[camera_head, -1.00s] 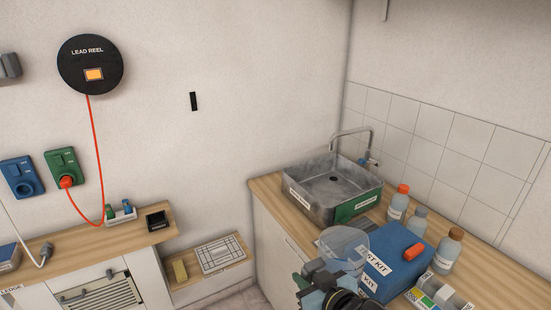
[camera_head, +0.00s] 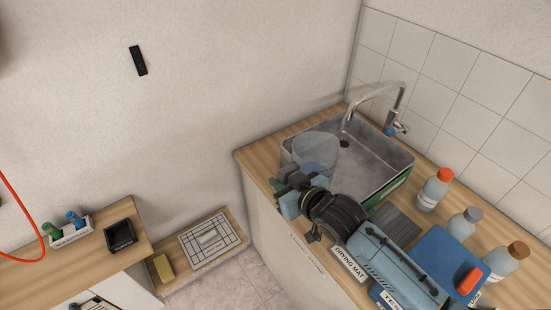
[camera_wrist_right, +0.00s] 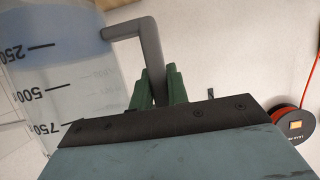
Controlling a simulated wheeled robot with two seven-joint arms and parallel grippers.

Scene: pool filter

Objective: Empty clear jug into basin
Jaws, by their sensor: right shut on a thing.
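The clear jug (camera_head: 316,150) is at the left part of the metal basin (camera_head: 376,158) in the head view, in front of its left wall. In the right wrist view the jug (camera_wrist_right: 50,75) has black marks, 250, 500 and 750, and a bluish band near the top of the picture. My right gripper (camera_head: 292,192) is shut on the jug's grey handle; in the wrist view its green fingers (camera_wrist_right: 158,88) pinch the handle (camera_wrist_right: 150,55). My left gripper is not in view.
A tap (camera_head: 398,105) arches over the basin's back right. Bottles (camera_head: 434,189) and a blue box (camera_head: 450,262) stand on the right of the worktop. A drying mat (camera_head: 400,228) lies in front of the basin, partly behind my arm. A low shelf (camera_head: 160,248) is at the left.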

